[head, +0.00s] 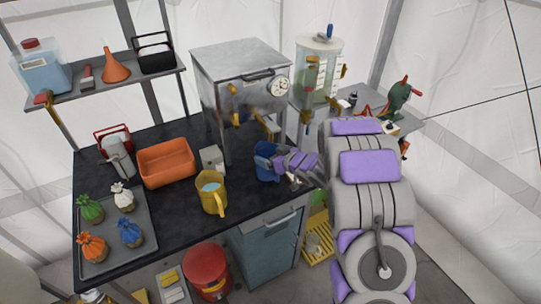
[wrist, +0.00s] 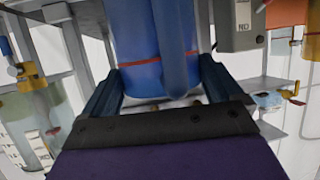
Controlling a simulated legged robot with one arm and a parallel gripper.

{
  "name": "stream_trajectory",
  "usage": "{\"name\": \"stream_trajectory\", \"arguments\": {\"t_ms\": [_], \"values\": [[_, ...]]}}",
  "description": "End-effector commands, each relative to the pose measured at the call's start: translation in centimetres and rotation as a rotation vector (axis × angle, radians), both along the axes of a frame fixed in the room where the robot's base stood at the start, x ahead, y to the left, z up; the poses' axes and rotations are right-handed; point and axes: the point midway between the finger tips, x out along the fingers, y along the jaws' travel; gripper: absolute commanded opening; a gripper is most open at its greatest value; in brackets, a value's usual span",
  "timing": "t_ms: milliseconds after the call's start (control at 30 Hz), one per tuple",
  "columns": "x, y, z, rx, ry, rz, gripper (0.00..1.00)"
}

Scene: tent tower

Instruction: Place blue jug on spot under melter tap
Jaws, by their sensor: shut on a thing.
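The blue jug (head: 264,159) is at the right part of the black counter, below and in front of the steel melter (head: 240,85). My gripper (head: 281,163) reaches it from the right and is shut on it. In the wrist view the jug (wrist: 138,45), with a red band, stands between the two jaws. The melter has a brass tap (head: 236,120) on its front and a dial. The spot under the tap is not clearly visible. I cannot tell whether the jug touches the counter.
A yellow jug (head: 211,194) with pale blue contents stands left of the blue jug. A clear dispenser tank (head: 318,70) stands right of the melter. Bare counter (head: 240,192) lies in front.

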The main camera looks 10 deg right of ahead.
Motion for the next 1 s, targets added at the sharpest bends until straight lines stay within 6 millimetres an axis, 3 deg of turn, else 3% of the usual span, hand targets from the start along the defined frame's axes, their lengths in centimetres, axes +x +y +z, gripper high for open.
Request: {"name": "stream_trajectory", "arguments": {"t_ms": [33, 67, 100, 467, 1000], "values": [[0.0, -0.3, -0.1, 0.002, 0.000, -0.003, 0.44], [0.0, -0.4, -0.1, 0.004, 0.000, -0.002, 0.95], [0.0, -0.5, -0.1, 0.005, 0.000, -0.003, 0.99], [-0.4, 0.2, 0.3, -0.006, 0.000, -0.003, 1.00], [-8.2, -4.8, 4.1, -0.001, 0.000, -0.004, 1.00]]}}
